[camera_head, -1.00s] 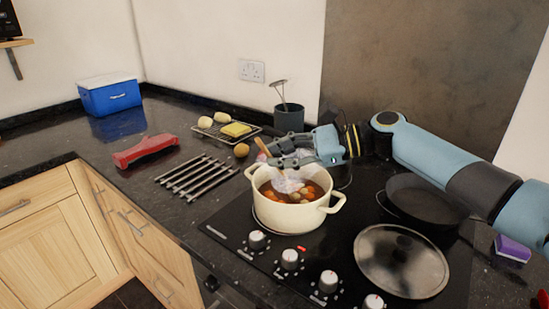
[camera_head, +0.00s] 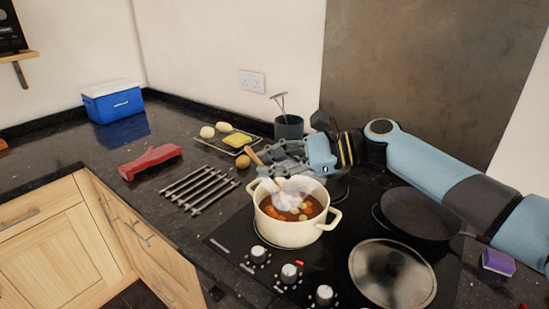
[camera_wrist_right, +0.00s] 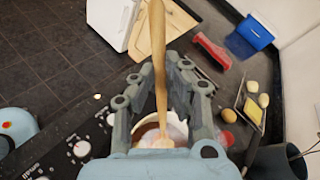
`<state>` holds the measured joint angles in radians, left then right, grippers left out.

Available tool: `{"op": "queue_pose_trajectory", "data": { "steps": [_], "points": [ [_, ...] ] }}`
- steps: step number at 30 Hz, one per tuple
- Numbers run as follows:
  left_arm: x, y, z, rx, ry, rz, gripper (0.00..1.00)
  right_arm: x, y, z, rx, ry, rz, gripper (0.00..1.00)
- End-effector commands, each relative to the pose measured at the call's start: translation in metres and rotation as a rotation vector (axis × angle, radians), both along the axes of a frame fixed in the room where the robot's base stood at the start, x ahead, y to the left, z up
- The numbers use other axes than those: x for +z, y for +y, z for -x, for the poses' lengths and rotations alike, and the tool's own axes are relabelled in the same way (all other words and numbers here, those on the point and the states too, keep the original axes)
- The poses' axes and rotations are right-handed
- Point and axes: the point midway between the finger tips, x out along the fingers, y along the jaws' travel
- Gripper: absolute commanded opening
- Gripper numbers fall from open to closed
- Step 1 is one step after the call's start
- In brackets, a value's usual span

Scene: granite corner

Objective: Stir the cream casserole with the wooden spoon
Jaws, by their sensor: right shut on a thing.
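The cream casserole (camera_head: 289,233) stands on the hob, filled with brown stew and orange and pale chunks, with steam above it. My right gripper (camera_head: 262,157) is above the casserole's back rim, shut on the wooden spoon (camera_head: 254,157). The spoon's handle sticks up to the left of the fingers in the head view. In the right wrist view the spoon (camera_wrist_right: 157,55) runs between the two fingers down toward the casserole (camera_wrist_right: 177,130). The spoon's lower end is hidden by steam and the gripper, so its depth in the stew cannot be told. My left gripper is out of view.
A metal trivet (camera_head: 198,190) lies left of the casserole. A glass lid (camera_head: 392,275) and a dark pan (camera_head: 420,214) are to its right. Behind are a potato (camera_head: 243,162), a rack with a yellow sponge (camera_head: 237,140) and a grey utensil pot (camera_head: 289,128).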

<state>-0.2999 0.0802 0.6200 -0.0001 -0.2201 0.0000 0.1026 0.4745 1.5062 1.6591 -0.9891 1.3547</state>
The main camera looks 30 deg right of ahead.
Motion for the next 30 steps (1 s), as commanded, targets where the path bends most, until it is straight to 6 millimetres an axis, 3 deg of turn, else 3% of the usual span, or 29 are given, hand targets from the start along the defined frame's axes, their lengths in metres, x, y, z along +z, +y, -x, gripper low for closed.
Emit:
{"op": "queue_pose_trajectory", "data": {
  "steps": [15,20,30],
  "points": [
    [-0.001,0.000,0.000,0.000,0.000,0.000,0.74,0.042,0.024,0.010,0.000,-0.002,0.000,0.00],
    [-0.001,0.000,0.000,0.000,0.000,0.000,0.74,0.047,0.025,0.010,0.000,-0.002,0.000,0.00],
    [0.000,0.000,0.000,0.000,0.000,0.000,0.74,0.083,0.024,0.010,0.001,-0.003,0.002,0.00]
  ]
}}
